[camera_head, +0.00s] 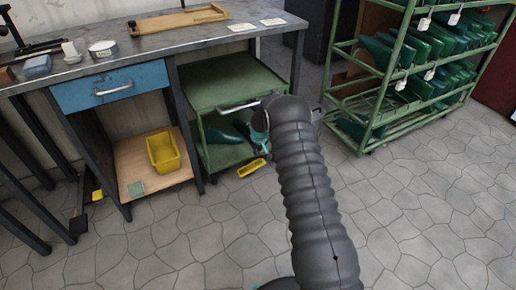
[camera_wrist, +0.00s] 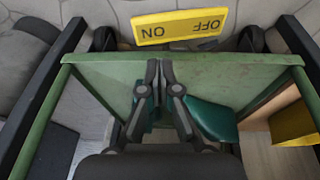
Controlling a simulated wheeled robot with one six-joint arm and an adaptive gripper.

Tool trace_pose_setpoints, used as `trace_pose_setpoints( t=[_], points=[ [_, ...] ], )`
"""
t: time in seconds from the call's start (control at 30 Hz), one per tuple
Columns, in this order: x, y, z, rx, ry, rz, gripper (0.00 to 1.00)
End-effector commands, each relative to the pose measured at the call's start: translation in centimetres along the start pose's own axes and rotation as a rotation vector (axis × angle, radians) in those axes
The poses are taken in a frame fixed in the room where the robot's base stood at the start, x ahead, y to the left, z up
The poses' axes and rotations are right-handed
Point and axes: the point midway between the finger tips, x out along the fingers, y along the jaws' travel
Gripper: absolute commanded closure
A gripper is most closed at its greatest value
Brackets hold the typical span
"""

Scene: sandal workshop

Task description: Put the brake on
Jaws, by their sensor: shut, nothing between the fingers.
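The brake pedal is a yellow plate (camera_head: 252,167) low at the front of a green cart (camera_head: 230,78). In the wrist view the yellow plate (camera_wrist: 180,27) shows the words OFF and ON upside down, between two dark wheels, just beyond the cart's green lower shelf (camera_wrist: 95,72). I cannot tell its tilt. My gripper (camera_wrist: 160,64) is shut and empty, over the lower shelf in the wrist picture and apart from the plate. In the head view my arm hides most of the gripper.
Green shoe lasts (camera_wrist: 212,118) lie on the cart's lower shelf. The cart's handle (camera_head: 238,106) sticks out above. A workbench (camera_head: 110,85) with a yellow bin (camera_head: 164,152) below stands left. A green rack (camera_head: 385,105) stands right. The stone floor in front is clear.

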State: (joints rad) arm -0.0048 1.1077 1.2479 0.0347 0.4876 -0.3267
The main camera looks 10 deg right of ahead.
Motion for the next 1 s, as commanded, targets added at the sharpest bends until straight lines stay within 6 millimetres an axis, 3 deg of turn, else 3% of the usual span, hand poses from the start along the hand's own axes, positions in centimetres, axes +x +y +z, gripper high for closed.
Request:
trace_pose_setpoints(
  t=[0.2, 0.4, 0.6, 1.0],
  points=[
    [4.1, 0.0, 0.1, 0.0, -0.001, 0.0, 1.0],
    [6.3, 0.4, 0.8, 0.002, 0.001, 0.0, 1.0],
    [7.2, 0.5, 1.1, 0.001, 0.0, 0.0, 1.0],
    [7.2, 0.5, 1.4, 0.001, -0.001, -0.005, 1.0]
  ],
)
